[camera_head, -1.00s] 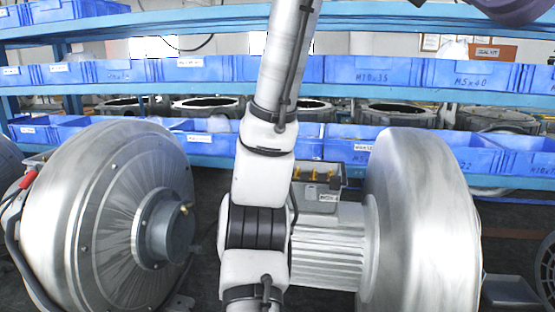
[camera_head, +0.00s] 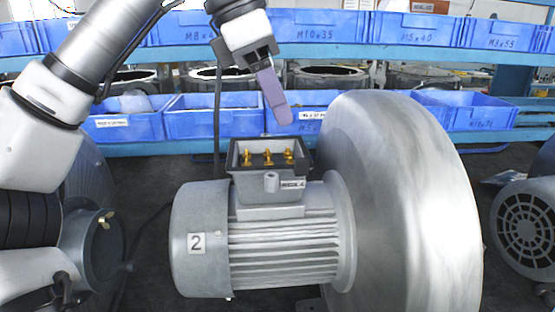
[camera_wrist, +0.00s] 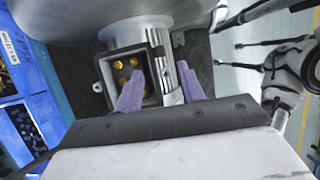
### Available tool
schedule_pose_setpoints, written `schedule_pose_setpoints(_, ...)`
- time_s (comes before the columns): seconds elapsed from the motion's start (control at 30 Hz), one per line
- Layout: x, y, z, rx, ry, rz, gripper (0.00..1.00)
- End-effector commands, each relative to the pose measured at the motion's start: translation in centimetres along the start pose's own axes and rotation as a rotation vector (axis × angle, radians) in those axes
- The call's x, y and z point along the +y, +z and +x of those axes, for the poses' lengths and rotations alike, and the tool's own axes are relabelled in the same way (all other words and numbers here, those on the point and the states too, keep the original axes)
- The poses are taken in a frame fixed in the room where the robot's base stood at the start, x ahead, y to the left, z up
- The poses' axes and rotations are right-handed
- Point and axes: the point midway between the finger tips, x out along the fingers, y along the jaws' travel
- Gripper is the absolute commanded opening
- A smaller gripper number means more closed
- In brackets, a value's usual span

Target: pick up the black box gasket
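The motor's grey terminal box (camera_head: 250,192) is open on top, with several brass terminals inside. A dark rim (camera_head: 236,158) runs around its opening; I cannot tell whether this is the black box gasket lying on it. The box also shows in the wrist view (camera_wrist: 106,76), its opening between and left of my fingers. My gripper (camera_head: 282,112) hangs above and behind the box in the head view, pointing down. In the wrist view, the two purple fingers of my gripper (camera_wrist: 161,72) are spread apart with nothing held between them.
The ribbed motor (camera_head: 280,250), marked 2, joins a large silver blower housing (camera_head: 400,200) on the right. Blue bins (camera_head: 212,122) line the shelf behind. Another motor (camera_head: 525,225) stands at far right. Free air lies above the box.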

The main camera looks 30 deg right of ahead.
Motion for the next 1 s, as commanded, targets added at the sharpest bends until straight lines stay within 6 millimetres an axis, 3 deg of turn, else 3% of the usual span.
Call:
schedule_pose_setpoints(0.1,0.0,0.0,1.9,0.0,0.0,0.001,0.39)
schedule_pose_setpoints(0.37,0.0,0.0,3.7,-0.002,-0.001,0.001,0.39)
schedule_pose_setpoints(0.7,0.0,-0.3,7.9,-0.003,0.0,0.001,0.39)
schedule_pose_setpoints(1.0,0.0,-0.3,8.4,-0.004,0.001,-0.001,0.38)
